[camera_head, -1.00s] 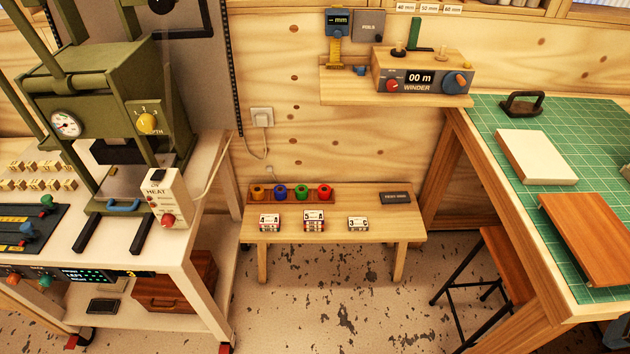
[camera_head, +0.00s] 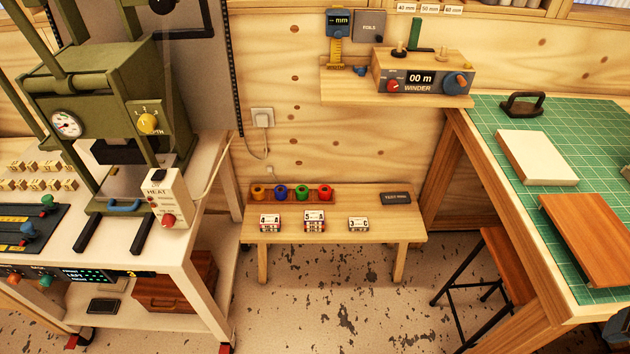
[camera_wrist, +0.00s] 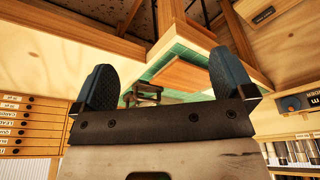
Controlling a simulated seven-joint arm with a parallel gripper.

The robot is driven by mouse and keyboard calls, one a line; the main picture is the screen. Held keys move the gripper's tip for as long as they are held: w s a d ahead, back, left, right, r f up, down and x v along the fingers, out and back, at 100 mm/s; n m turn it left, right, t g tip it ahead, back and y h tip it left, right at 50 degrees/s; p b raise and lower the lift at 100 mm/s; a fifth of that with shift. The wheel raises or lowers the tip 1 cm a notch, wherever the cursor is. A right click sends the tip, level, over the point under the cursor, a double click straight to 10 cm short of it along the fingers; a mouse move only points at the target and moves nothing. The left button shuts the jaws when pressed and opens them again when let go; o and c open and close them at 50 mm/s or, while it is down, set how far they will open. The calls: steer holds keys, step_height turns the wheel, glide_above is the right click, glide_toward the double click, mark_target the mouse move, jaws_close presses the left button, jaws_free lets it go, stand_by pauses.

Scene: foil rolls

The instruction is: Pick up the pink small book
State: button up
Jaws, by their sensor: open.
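I cannot make out a pink small book in either view. The closest book-like shape is a pale cream block (camera_head: 536,157) lying flat on the green cutting mat (camera_head: 590,125) at the right; it looks off-white rather than pink. My gripper (camera_wrist: 163,62) shows only in the wrist view, with its two dark fingers wide apart and nothing between them. Beyond the fingers, that view shows a brown board (camera_wrist: 185,74) on the green mat, at a distance.
The brown board (camera_head: 592,236) and a dark handled tool (camera_head: 523,104) lie on the mat. A low bench (camera_head: 335,233) holds colored rolls and small labeled boxes. A green press (camera_head: 100,95) stands left, a winder (camera_head: 423,72) on a wall shelf, a stool (camera_head: 508,262) beside the mat table.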

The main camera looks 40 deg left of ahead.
steer(key=w+a+f+n+t+y, duration=0.1)
steer(key=w+a+f, duration=0.1)
steer(key=w+a, duration=0.85)
steer(key=w+a+f+n+t+y, duration=0.2)
steer(key=w+a+f, duration=0.1)
steer(key=w+a, duration=0.75)
steer(key=w+a+f+n+t+y, duration=0.1)
steer(key=w+a+f, duration=0.3)
steer(key=a, duration=0.4)
steer(key=w+a+f, duration=0.3)
steer(key=a+f, duration=0.1)
steer(key=a, duration=0.4)
steer(key=w+a+f+n+t+y, duration=0.1)
steer(key=w+a+f, duration=0.35)
steer(key=a, duration=0.45)
steer(key=s+a+f+n+t+y, duration=0.15)
steer(key=s+a+f, duration=0.25)
steer(key=a+f, duration=0.8)
steer(key=s+a+f+y, duration=0.2)
steer(key=s+a+f, duration=0.3)
steer(key=a+f, duration=0.65)
steer(key=n+t+y, duration=0.2)
steer(key=n+y, duration=0.1)
glide_toward(270, 221)
steer(key=shift+w+a+r, duration=0.1)
steer(key=shift+w+a, duration=0.6)
steer(key=shift+a, duration=0.1)
